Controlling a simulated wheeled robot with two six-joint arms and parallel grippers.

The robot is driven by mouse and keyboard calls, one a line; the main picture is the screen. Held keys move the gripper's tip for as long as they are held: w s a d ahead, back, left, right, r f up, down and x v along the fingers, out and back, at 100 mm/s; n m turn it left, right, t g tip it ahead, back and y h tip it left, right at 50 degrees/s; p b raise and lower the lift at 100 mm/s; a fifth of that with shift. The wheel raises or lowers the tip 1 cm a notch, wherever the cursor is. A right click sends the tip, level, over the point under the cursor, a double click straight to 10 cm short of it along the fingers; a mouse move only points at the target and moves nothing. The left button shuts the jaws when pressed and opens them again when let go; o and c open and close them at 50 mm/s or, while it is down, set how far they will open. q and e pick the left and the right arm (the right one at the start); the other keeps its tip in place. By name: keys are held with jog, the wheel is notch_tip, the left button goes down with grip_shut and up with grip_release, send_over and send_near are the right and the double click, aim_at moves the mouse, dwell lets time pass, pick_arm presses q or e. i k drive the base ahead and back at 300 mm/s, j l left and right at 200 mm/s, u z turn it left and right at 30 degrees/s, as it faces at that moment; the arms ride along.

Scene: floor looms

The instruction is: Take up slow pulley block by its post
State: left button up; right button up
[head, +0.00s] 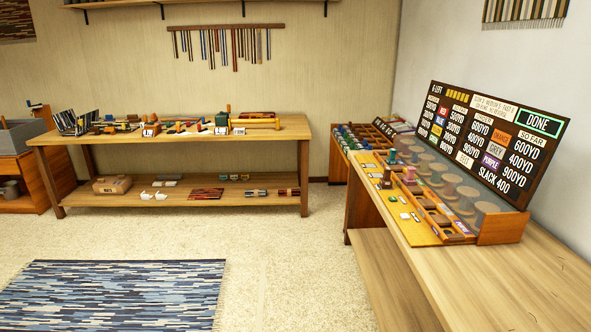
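Neither of my grippers shows in the head view. I cannot make out for certain which thing is the slow pulley block. Several small blocks with upright posts stand on the back workbench (290,128), too small to read. On the right-hand bench (500,285), a wooden rack (500,229) holds small coloured pieces: a dark one (386,179) and a reddish one (409,176) near its left end. Several round grey-brown discs sit behind a clear panel in the rack.
A dark board (490,140) with yardage figures and a green-framed "DONE" stands behind the rack. A blue striped rug (120,295) lies at the lower left. Open carpet (285,260) lies between rug and right bench. An orange cabinet (25,165) stands far left.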

aim_at(392, 161)
jog(key=i+z, duration=0.15)
jog(key=i, duration=0.35)
jog(key=i+j+z, duration=0.15)
jog(key=i, duration=0.3)
jog(key=i+j+z, duration=0.15)
jog(key=i, duration=0.35)
jog(key=i+j+z, duration=0.15)
jog(key=i, duration=0.3)
jog(key=j, duration=0.1)
